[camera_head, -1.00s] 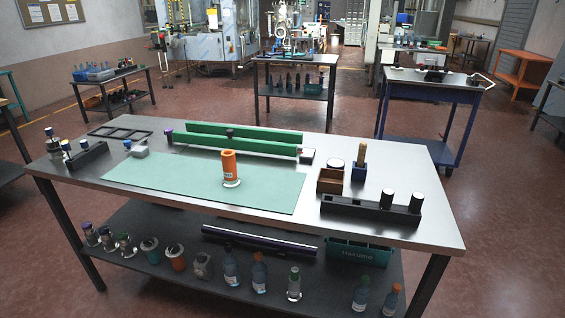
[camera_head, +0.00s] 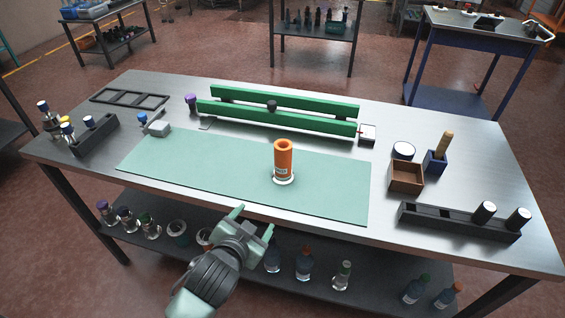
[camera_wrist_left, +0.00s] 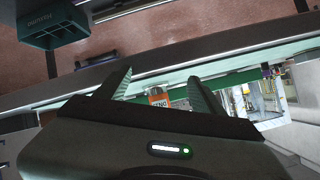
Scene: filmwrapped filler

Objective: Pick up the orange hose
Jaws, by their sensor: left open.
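The orange hose (camera_head: 283,157) is a short orange cylinder with an open top and a small label. It stands upright on a clear round base on the pale green mat (camera_head: 200,165). In the left wrist view the orange hose (camera_wrist_left: 158,98) shows between the fingers, some way beyond them. My left gripper (camera_head: 256,220) is open and empty, at the table's front edge, in front of and a little left of the hose. It does not touch the hose. My right gripper is not in view.
Green rails (camera_head: 280,118) lie behind the mat. A wooden box (camera_head: 406,178), a blue holder (camera_head: 435,163) and a black rack (camera_head: 455,222) stand to the right. Another rack (camera_head: 95,135) stands at the left. Bottles fill the lower shelf. The mat around the hose is clear.

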